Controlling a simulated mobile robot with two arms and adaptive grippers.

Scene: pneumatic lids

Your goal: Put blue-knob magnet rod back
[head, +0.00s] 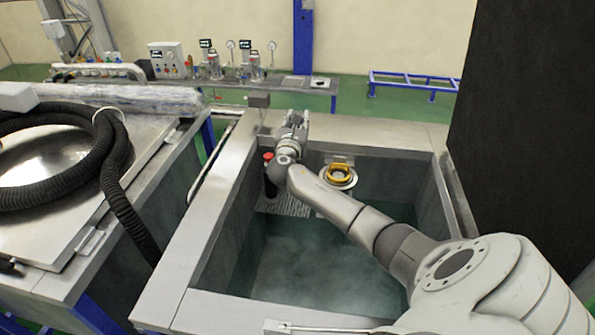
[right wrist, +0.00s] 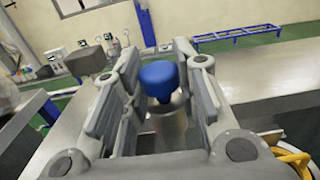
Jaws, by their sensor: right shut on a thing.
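My right gripper (head: 292,119) is over the far rim of the open steel tank (head: 185,265), with its arm reaching across the tank from the lower right. In the right wrist view the blue knob (right wrist: 158,80) of the magnet rod sits between the fingers of my right gripper (right wrist: 157,62), which is shut on it. The rod below the knob is mostly hidden, and in the head view the gripper hides the knob. My left gripper is not in view.
Inside the tank, a dark item with a red top (head: 268,157) and a round fitting with a yellow handle (head: 341,173) stand near the far wall. A black hose (head: 115,160) lies at left. A tall black panel (head: 525,110) stands at right.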

